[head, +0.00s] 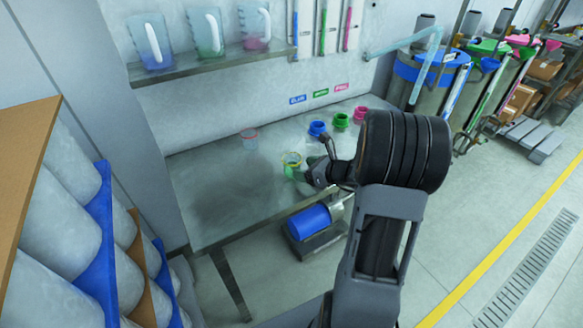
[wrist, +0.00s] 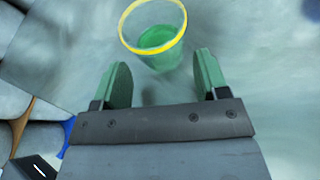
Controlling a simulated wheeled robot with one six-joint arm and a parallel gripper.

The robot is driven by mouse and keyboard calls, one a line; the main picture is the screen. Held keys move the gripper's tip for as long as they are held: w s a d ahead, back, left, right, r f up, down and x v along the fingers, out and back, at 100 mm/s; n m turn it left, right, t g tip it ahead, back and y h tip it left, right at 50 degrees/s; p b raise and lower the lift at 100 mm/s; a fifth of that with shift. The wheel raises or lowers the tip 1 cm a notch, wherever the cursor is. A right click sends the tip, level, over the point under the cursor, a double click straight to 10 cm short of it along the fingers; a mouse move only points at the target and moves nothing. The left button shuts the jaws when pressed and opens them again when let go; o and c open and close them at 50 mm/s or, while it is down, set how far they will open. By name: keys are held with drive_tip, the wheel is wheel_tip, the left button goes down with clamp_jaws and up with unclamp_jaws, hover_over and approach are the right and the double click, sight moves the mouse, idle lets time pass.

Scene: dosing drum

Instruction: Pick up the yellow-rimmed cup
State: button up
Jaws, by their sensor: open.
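The yellow-rimmed cup (wrist: 153,28) is clear, with green in its lower part, and stands on the grey bench. In the wrist view it is at the top middle, just beyond my fingertips. My gripper (wrist: 161,72) is open, and its two green finger pads are apart with nothing between them. In the head view the cup (head: 291,160) sits close to the left of my gripper (head: 305,172), and my gripper partly covers it. I cannot tell from these views whether a finger touches the cup.
Blue (head: 317,128), green (head: 341,120) and pink (head: 360,114) containers stand in a row behind my gripper. A shelf above holds jugs (head: 150,42). The bench's left part is clear.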

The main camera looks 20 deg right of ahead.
sight(299, 167)
drive_tip(key=x, duration=0.5)
drive_tip(key=shift+s, duration=0.1)
drive_tip(key=c, duration=0.6)
drive_tip(key=shift+r, duration=0.15)
